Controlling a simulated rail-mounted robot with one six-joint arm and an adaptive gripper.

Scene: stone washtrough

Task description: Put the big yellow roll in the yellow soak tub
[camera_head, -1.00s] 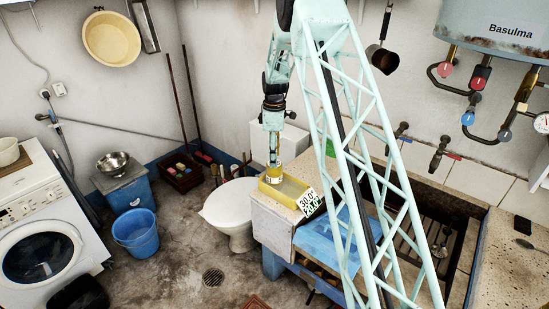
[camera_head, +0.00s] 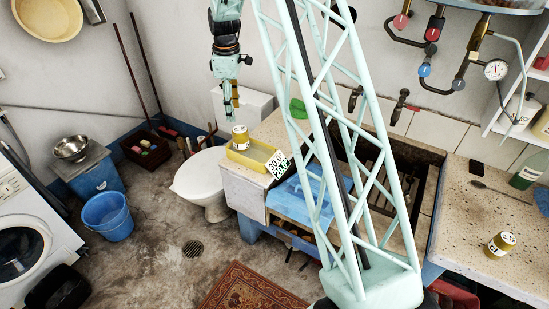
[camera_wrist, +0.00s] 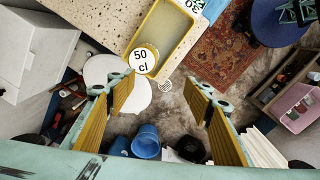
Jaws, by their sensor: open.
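A yellow roll (camera_head: 240,134) with a white top stands upright at the left end of the yellow soak tub (camera_head: 236,155), inside its rim as far as I can tell. In the wrist view the roll (camera_wrist: 143,58) shows "50 cl" on top, at the near end of the tub (camera_wrist: 183,58). Another yellow roll (camera_head: 500,244) with a white label stands on the right counter; I cannot tell for sure which is bigger. My gripper (camera_head: 231,112) is above the tub, apart from the roll; in the wrist view it is open and empty (camera_wrist: 163,95).
A sign with temperatures (camera_head: 278,164) is at the tub's right end. The white toilet (camera_head: 200,178) is left of the counter. The stone sink (camera_head: 400,180) lies to the right. A green bottle (camera_head: 527,170) stands on the right counter. Free air surrounds my gripper.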

